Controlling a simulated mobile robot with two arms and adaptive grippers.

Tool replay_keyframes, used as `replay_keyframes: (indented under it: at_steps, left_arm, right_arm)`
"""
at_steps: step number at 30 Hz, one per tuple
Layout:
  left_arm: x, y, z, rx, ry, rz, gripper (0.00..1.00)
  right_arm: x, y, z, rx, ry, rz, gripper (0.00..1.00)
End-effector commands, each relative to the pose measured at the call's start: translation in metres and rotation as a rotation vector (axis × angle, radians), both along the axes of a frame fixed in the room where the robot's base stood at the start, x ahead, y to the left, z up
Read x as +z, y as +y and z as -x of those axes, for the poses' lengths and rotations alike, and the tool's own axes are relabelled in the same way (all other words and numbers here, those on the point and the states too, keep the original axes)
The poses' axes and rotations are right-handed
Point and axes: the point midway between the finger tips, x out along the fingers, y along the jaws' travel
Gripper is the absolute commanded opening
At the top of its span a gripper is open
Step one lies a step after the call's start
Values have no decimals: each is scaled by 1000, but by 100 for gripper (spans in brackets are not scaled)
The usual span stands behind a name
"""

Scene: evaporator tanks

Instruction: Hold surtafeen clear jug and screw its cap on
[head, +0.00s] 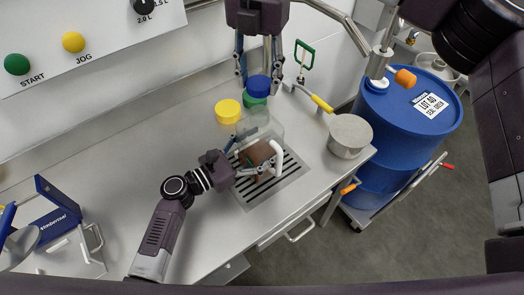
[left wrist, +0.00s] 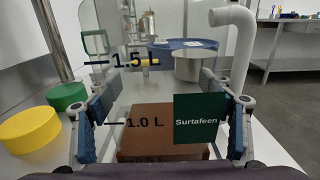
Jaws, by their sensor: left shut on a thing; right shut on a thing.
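The clear Surtafeen jug (head: 262,130) stands on the slotted drain plate, with brown contents low inside and a white handle at its right. In the left wrist view its green label (left wrist: 201,119) and volume marks fill the middle. My left gripper (head: 255,168) is shut around the jug's body, one finger on each side. My right gripper (head: 259,82) hangs from above, shut on a blue cap (head: 258,84). In the head view the cap shows above the jug's top; the gap between them is hard to judge. The jug's mouth is not clear.
A yellow cap (head: 228,111) and a green cap (head: 256,101) lie on the counter behind the jug. A steel pot (head: 349,135) stands right of it, near a yellow-handled tool (head: 321,103). A blue drum (head: 408,110) is beyond the counter's right edge.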

Motion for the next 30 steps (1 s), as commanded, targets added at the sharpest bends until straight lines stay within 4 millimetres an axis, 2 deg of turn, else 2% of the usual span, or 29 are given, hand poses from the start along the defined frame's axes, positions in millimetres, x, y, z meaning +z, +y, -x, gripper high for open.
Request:
replay_keyframes:
  at_steps: [6,16,30]
  left_arm:
    - [0,0,0,0,0,0,30]
    - [0,0,0,0,0,0,30]
    - [0,0,0,1,0,0,30]
  right_arm:
    - [-6,0,0,0,1,1,30]
    - [-49,0,0,-1,2,0,30]
    - [-50,0,0,0,1,0,30]
